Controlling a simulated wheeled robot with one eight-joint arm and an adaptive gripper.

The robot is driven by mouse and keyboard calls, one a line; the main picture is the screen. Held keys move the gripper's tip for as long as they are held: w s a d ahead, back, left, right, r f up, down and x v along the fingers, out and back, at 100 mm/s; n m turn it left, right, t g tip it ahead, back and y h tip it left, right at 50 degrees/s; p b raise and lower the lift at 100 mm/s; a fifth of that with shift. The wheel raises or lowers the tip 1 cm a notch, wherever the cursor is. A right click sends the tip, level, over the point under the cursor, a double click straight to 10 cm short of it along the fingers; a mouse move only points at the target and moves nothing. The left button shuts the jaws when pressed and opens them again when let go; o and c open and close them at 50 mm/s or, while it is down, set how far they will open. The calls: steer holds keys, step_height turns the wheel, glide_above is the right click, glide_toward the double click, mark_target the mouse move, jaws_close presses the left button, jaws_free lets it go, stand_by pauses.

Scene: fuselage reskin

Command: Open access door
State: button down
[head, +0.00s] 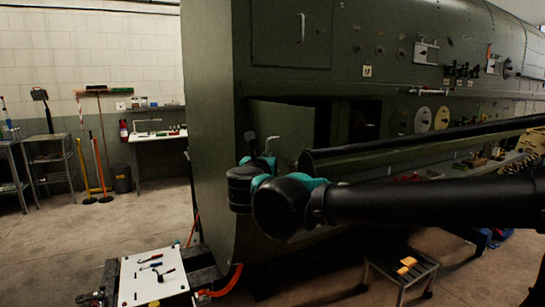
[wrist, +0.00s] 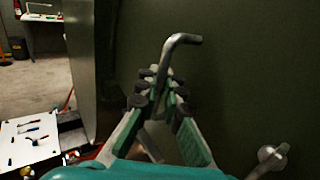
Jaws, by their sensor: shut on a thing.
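The access door (head: 283,122) is a green panel on the side of the green fuselage, standing ajar with a dark gap along its right side in the head view. In the wrist view, a bent metal handle (wrist: 182,40) rises from between the fingers of my gripper (wrist: 163,90). The fingers are shut on the handle's lower shaft. The green door surface (wrist: 245,75) fills the right of that view. In the head view my wrist and arm hide the fingers and the lower part of the door.
A second metal fitting (wrist: 270,160) shows at the wrist view's lower right. A closed upper panel (head: 291,35) has its own handle. A white-topped tool cart (head: 153,278) stands at lower left, and a small step stool (head: 400,272) at lower right. Open floor lies to the left.

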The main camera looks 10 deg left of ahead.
stand_by(0.4)
steer(key=c, duration=1.9)
jaws_free()
steer(key=shift+s, duration=0.1)
steer(key=s, duration=1.2)
